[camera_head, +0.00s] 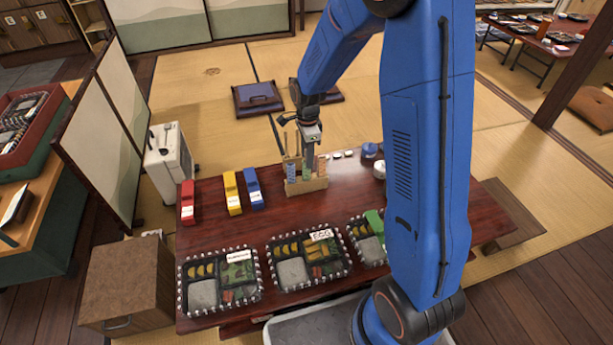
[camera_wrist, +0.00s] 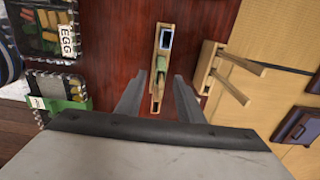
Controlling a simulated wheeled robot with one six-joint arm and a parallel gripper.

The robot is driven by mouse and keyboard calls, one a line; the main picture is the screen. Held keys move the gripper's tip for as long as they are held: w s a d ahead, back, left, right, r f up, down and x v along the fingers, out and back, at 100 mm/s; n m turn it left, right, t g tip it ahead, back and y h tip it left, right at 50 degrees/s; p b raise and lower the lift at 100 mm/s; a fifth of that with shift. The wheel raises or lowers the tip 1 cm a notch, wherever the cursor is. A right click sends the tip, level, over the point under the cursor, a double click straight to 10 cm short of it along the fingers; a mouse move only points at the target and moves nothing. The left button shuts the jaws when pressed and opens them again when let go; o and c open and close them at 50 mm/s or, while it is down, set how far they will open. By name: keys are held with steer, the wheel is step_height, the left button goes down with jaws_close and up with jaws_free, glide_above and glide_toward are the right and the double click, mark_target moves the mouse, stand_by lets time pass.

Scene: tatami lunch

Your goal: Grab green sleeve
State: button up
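A small wooden rack (camera_head: 308,185) stands on the dark red table and holds several upright patterned sleeves. My gripper (camera_head: 309,150) points down over the rack. In the wrist view, the rack (camera_wrist: 155,107) lies below my gripper (camera_wrist: 157,84), with a pale green sleeve end (camera_wrist: 155,65) just ahead of the fingertips. The two fingers are apart, with nothing clearly held between them. Whether they touch a sleeve cannot be told.
A second wooden holder (camera_wrist: 208,68) with upright sticks stands close beside the rack. Red (camera_head: 188,203), yellow (camera_head: 232,194) and blue (camera_head: 253,188) cases lie to the left. Lunch boxes (camera_head: 308,260) line the front; a green case (camera_head: 375,221) lies on one.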

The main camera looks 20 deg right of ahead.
mark_target(307, 175)
step_height(307, 175, down, 4)
steer(key=shift+a+r, duration=0.15)
steer(key=shift+r, duration=0.05)
steer(key=shift+c, duration=0.6)
jaws_close()
steer(key=shift+r, duration=0.1)
